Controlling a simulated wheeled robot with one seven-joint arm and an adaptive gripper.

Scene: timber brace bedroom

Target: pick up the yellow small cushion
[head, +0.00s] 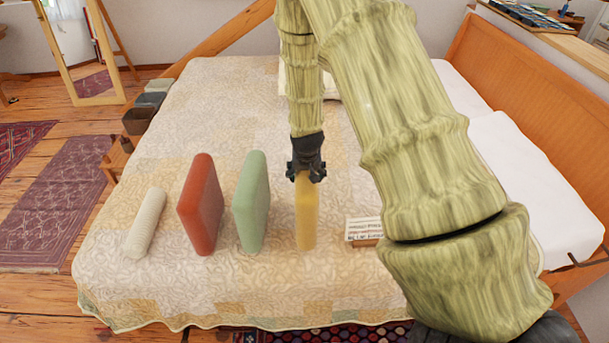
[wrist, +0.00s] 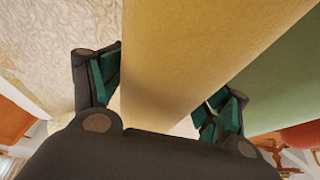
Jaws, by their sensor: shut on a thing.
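The yellow small cushion (head: 306,215) stands upright on the bed, to the right of the green cushion in the head view. My gripper (head: 306,172) comes down on it from above and is shut on its top edge. In the wrist view the yellow cushion (wrist: 190,60) fills the space between my gripper's two fingers (wrist: 165,100). Its lower edge is near or on the quilt; I cannot tell whether it touches.
A green cushion (head: 251,202), a red cushion (head: 201,204) and a cream roll (head: 147,223) stand or lie to the left on the bed (head: 200,295). A small box or book (head: 363,231) lies to the right. White pillows (head: 530,185) lie by the headboard.

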